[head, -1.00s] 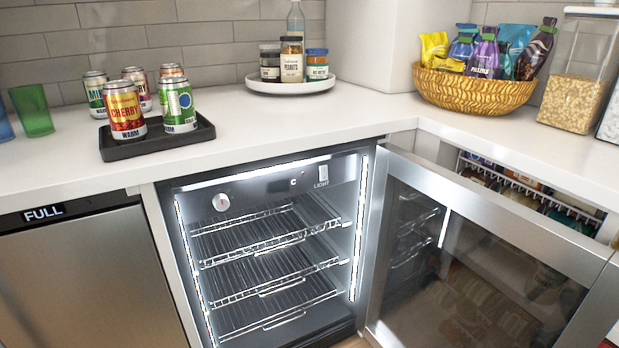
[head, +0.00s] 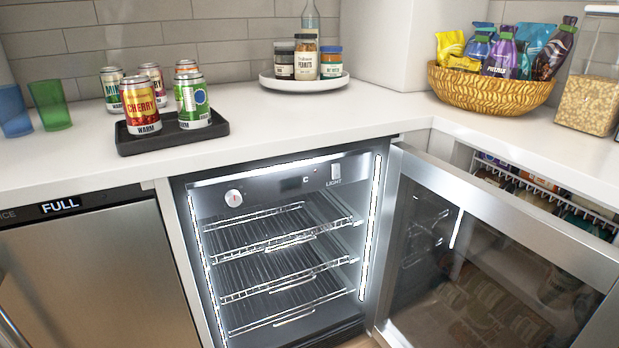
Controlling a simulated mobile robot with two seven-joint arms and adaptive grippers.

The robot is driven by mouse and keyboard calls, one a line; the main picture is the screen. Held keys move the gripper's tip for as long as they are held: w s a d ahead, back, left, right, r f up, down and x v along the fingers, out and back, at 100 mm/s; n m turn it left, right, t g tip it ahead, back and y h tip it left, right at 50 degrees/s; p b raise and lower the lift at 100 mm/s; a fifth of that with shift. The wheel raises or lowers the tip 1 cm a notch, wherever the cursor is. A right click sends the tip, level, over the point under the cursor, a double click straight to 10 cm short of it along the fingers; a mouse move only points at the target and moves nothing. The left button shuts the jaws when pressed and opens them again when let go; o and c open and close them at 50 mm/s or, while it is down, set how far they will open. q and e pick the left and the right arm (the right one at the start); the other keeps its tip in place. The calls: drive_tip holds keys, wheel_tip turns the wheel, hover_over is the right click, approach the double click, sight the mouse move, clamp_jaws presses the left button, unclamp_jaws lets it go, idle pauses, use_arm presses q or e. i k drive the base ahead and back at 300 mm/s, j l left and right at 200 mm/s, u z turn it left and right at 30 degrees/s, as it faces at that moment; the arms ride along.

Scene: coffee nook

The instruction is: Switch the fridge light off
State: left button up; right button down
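The fridge (head: 275,178) under the counter is open and its wire shelves are empty. Its light strips (head: 370,228) glow white down both sides and along the top. The light switch (head: 336,171), a small white rocker above the word LIGHT, sits at the upper right of the inner panel. A round white dial (head: 233,198) is at the panel's left. The glass fridge door (head: 500,245) is swung open to the right. Neither of my grippers is in view.
A black tray (head: 215,131) with several cans stands on the counter above the fridge. A white round tray (head: 345,80) with jars and a bottle, and a woven basket (head: 490,92), stand further back. The open door takes up the space at right.

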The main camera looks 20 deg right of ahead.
sight(335, 168)
drive_tip(key=l+z, duration=0.1)
drive_tip(key=z, duration=1.5)
drive_tip(key=i+l, duration=0.15)
drive_tip(key=l, duration=0.15)
drive_tip(key=i+l, duration=0.2)
drive_tip(key=l, duration=0.1)
